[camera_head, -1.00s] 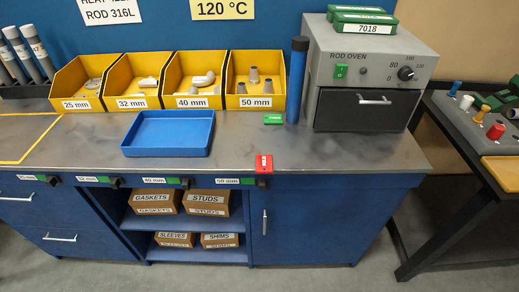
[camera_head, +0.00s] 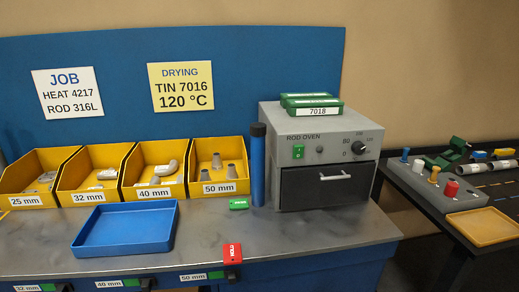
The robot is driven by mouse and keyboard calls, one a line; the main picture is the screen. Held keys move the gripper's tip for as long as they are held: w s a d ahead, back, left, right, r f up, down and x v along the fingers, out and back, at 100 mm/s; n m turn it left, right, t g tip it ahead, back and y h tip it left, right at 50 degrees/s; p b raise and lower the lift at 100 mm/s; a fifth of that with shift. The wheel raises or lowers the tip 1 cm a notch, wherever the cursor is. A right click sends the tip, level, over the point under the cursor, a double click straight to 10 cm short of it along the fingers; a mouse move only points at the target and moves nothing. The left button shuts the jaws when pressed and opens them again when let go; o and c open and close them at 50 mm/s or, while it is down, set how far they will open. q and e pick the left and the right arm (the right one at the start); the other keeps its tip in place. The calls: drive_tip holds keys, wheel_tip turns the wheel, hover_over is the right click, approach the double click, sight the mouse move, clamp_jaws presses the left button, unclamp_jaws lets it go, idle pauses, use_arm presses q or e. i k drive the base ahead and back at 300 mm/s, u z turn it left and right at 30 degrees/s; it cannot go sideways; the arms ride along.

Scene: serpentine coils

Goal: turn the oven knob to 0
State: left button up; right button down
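The oven knob (camera_head: 358,148) is a black round dial at the upper right of the front of the grey rod oven (camera_head: 330,134). Small scale marks surround it, with 80 and 0 readable to its left; its exact setting is too small to tell. A green switch (camera_head: 298,151) sits to the left of the knob. The oven's dark drawer (camera_head: 322,186) with a silver handle is shut. Neither of my grippers is in view.
Green tins (camera_head: 312,106) lie on top of the oven. A blue cylinder (camera_head: 257,165) stands close to its left side. Yellow bins (camera_head: 155,174), a blue tray (camera_head: 126,229) and a red tag (camera_head: 232,253) are on the bench. A side table (camera_head: 440,204) stands at right.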

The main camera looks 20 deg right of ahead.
sight(358, 148)
drive_tip(key=z, duration=1)
drive_tip(key=i, duration=1)
